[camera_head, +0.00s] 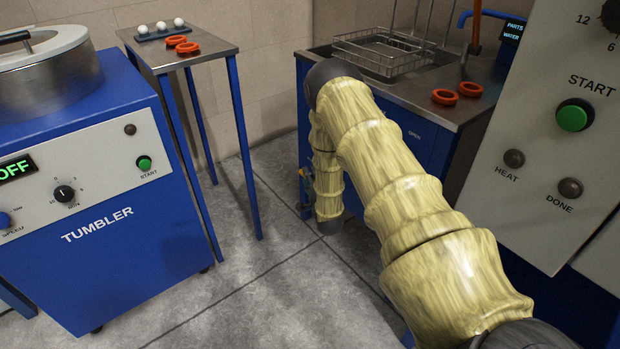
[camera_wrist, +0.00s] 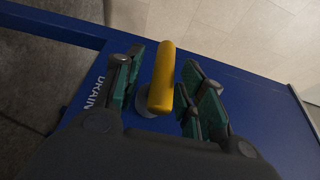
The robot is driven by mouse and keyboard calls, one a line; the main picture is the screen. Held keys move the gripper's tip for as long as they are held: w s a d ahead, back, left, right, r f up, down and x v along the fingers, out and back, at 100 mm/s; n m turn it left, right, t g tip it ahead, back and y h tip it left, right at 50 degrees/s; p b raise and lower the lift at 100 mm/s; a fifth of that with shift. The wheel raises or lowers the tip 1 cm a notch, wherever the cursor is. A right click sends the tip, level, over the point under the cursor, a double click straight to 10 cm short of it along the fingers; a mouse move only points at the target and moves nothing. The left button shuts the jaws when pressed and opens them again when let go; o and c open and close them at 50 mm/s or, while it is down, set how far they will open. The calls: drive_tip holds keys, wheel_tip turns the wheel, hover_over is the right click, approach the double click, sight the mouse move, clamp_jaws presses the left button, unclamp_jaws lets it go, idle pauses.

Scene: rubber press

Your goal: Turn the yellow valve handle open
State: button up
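The yellow valve handle (camera_wrist: 163,75) shows in the wrist view as a rounded bar on a pale round base, on a blue panel marked DRAIN. My gripper (camera_wrist: 163,62) has its green-padded fingers apart, one on each side of the handle. A gap shows between the handle and the left finger, and a narrower one on the right; I cannot tell if either finger touches it. In the head view my gripper (camera_head: 305,190) is only partly seen, beside the blue sink cabinet (camera_head: 425,150) marked OPEN.
A metal sink (camera_head: 425,72) holds a wire basket (camera_head: 385,52); orange rings (camera_head: 457,93) lie at its edge. A control panel (camera_head: 545,150) stands close on the right. A blue tumbler (camera_head: 110,220) and small table (camera_head: 190,52) stand left. The floor between is clear.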

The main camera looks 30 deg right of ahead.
drive_tip(key=shift+w+d, duration=0.2)
drive_tip(key=shift+w, duration=0.4)
drive_tip(key=shift+c, duration=0.5)
drive_tip(key=shift+d, duration=0.1)
clamp_jaws()
